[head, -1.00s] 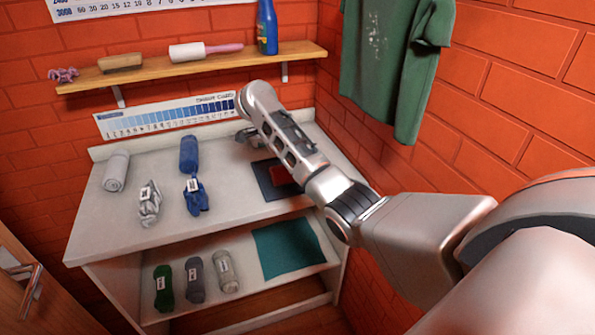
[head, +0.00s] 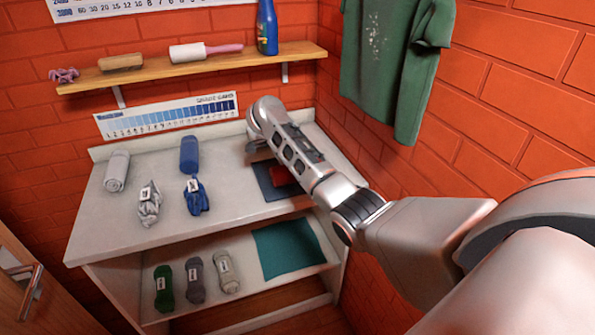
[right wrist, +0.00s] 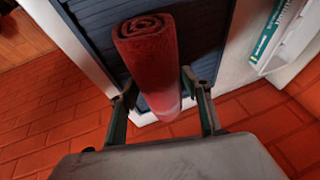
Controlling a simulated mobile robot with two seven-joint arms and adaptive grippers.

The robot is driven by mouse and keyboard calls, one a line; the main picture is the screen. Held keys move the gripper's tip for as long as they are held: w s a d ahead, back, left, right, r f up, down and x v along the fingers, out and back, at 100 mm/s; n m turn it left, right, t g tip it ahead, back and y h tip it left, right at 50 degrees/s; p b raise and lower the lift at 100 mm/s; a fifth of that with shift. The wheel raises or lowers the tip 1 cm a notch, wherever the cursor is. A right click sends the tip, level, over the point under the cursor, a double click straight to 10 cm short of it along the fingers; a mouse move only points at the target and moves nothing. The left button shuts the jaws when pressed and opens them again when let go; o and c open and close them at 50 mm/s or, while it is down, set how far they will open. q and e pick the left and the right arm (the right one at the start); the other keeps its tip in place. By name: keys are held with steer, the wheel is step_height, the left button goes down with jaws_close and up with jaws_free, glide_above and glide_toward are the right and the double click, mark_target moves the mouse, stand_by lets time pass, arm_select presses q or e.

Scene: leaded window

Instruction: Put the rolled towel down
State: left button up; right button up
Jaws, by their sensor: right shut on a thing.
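The red rolled towel (right wrist: 150,55) is between the two fingers of my right gripper (right wrist: 158,88) in the right wrist view, and the gripper is shut on it. Its spiral end faces the far side, with the dark blue ribbed mat (right wrist: 203,40) behind it. In the head view, the towel (head: 280,176) shows partly beside my right forearm, over the dark blue mat (head: 268,190) on the white counter. I cannot tell whether it touches the mat. My right gripper (head: 258,150) is mostly hidden by its wrist there. My left gripper is not in view.
On the counter (head: 125,217) stand a grey roll (head: 117,171), a blue roll (head: 189,154), a grey bundle (head: 149,204) and a blue bundle (head: 195,196). Several tied rolls and a teal cloth (head: 288,248) lie on the shelf below. A brick wall and hanging green shirt (head: 393,65) are at right.

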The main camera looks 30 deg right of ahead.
steer(key=shift+r, duration=0.1)
step_height(320, 180, up, 10)
steer(key=shift+f, duration=0.2)
steer(key=shift+a+r, duration=0.1)
steer(key=shift+r, duration=0.1)
steer(key=s+a+r+n+t+y, duration=0.1)
steer(key=s+a+n+t+y, duration=0.2)
steer(key=a+n, duration=1.15)
steer(key=s+a+f+n+y, duration=0.2)
steer(key=s+a+n+y, duration=0.3)
steer(key=s+a, duration=1.4)
steer(key=a+n, duration=0.2)
steer(key=a, duration=0.1)
steer(key=shift+f, duration=0.35)
